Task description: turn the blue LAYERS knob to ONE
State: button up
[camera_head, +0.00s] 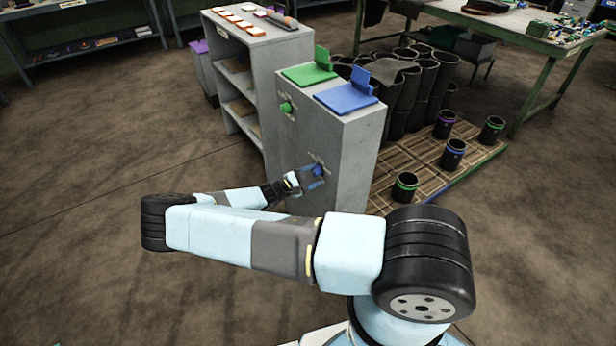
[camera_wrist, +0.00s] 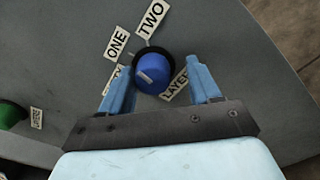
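The blue LAYERS knob (camera_wrist: 153,70) sits on the grey cabinet's face, with a pale pointer mark on its lower left part. The ONE label (camera_wrist: 117,42) lies up and left of it, and the TWO label (camera_wrist: 151,19) lies above. The LAYERS label (camera_wrist: 178,85) is partly hidden beside the right finger. Another label (camera_wrist: 114,78) is mostly hidden behind the left finger. My gripper (camera_wrist: 160,66) is open, one finger on each side of the knob with gaps. In the head view the knob (camera_head: 318,171) is beside my gripper (camera_head: 306,179).
A green knob (camera_head: 286,107) is on the same grey cabinet (camera_head: 352,150), which carries green and blue plates on top. A grey shelf (camera_head: 262,62) stands behind it. Black sleeves (camera_head: 452,154) with coloured bands stand on a pallet to the right. The floor at left is clear.

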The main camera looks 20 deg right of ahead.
jog(key=shift+o, duration=1.4)
jog(key=shift+w, duration=0.1)
jog(key=shift+a+r, duration=0.1)
jog(key=shift+a, duration=0.25)
jog(key=v, duration=1.3)
